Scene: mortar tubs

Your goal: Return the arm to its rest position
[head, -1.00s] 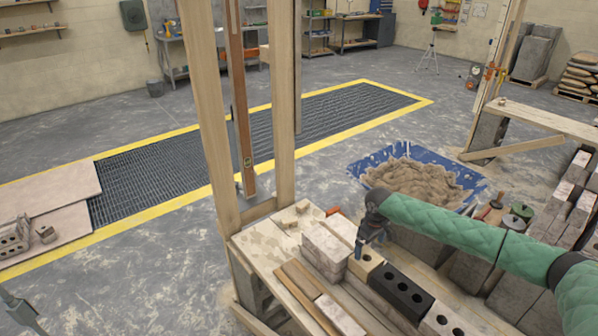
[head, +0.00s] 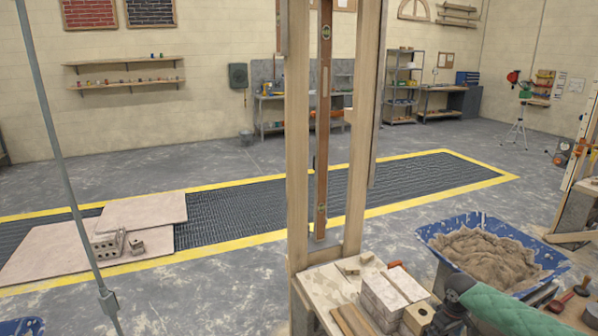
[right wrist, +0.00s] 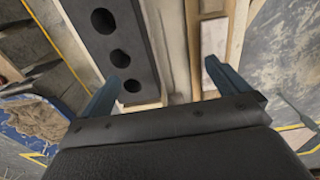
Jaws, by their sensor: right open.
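My right arm, in a green quilted sleeve (head: 500,308), comes in at the lower right of the head view. Its dark gripper (head: 448,322) is cut off by the bottom edge, just right of a pale block with a hole (head: 418,316). In the right wrist view the gripper (right wrist: 166,90) is open, its two blue-grey fingers wide apart with nothing held between them. Below it are a black block with round holes (right wrist: 112,55) at the left finger and wooden strips (right wrist: 175,50) in the middle. My left gripper is not in view.
A bench (head: 330,285) holds stacked pale bricks (head: 388,298) beside tall wooden posts (head: 298,150). A blue tub (head: 432,232) of sand-coloured mortar stands right of it. Boards (head: 50,252) lie on the left floor. A thin pole (head: 62,165) rises at the left.

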